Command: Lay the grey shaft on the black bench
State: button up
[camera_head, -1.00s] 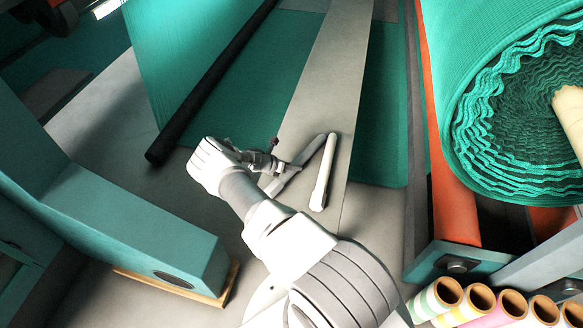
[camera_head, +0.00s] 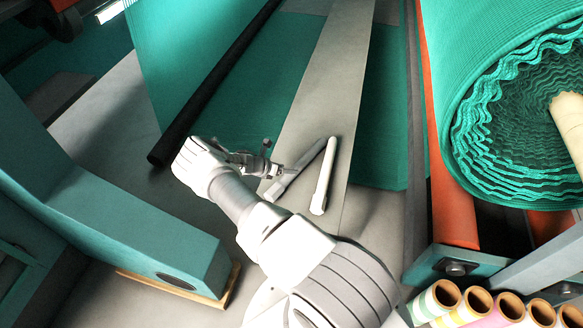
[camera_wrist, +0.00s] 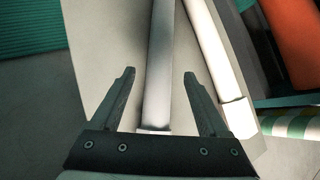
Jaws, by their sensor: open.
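The grey shaft (camera_head: 300,167) lies on a light grey strip (camera_head: 335,75), left of a cream rod. In the wrist view the grey shaft (camera_wrist: 157,105) runs lengthwise between my two fingers, with its near end close to the palm. My gripper (camera_head: 270,160) is open at the shaft's left side in the head view. In the wrist view my gripper (camera_wrist: 159,73) shows a gap on both sides of the shaft; I cannot tell the height between them. A dark flat-topped block (camera_head: 45,97) stands at the upper left; I cannot tell whether it is the black bench.
The cream rod (camera_head: 323,178) lies close to the right of the shaft; it also shows in the wrist view (camera_wrist: 215,60). A long black tube (camera_head: 210,85) lies beyond my gripper. A big green net roll (camera_head: 500,60) and several cardboard tubes (camera_head: 478,300) are at right.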

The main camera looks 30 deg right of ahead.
jog(key=s+a+r+m+y+p, duration=0.15)
jog(key=a+r+m, duration=0.35)
jog(key=r, duration=0.9)
jog(key=s+a+r+m+y, duration=0.25)
jog(key=a+r+m, duration=0.25)
jog(key=r, duration=0.9)
jog(key=s+a+r+m+y, duration=0.15)
jog(key=a+r+m, duration=0.35)
jog(key=r, duration=0.9)
jog(key=s+a+r+m+t+y, duration=0.1)
jog(key=s+a+r+m, duration=0.15)
jog(key=s+r, duration=0.4)
jog(key=s+a+r+m+t+y, duration=0.2)
jog(key=s+a+r, duration=0.1)
jog(key=s+r, duration=0.3)
jog(key=s+a+r+m+t, duration=0.1)
jog(key=s+a, duration=0.1)
jog(key=s, duration=0.4)
jog(key=s+a+r+m, duration=0.2)
jog(key=s, duration=0.4)
jog(key=shift+a+r+t+y, duration=0.25)
jog(key=shift+r+t+y, duration=0.05)
jog(key=shift+t+y, duration=0.15)
jog(key=shift+r+m+p, duration=0.15)
jog(key=shift+m+p, duration=0.1)
jog(key=shift+p, duration=0.05)
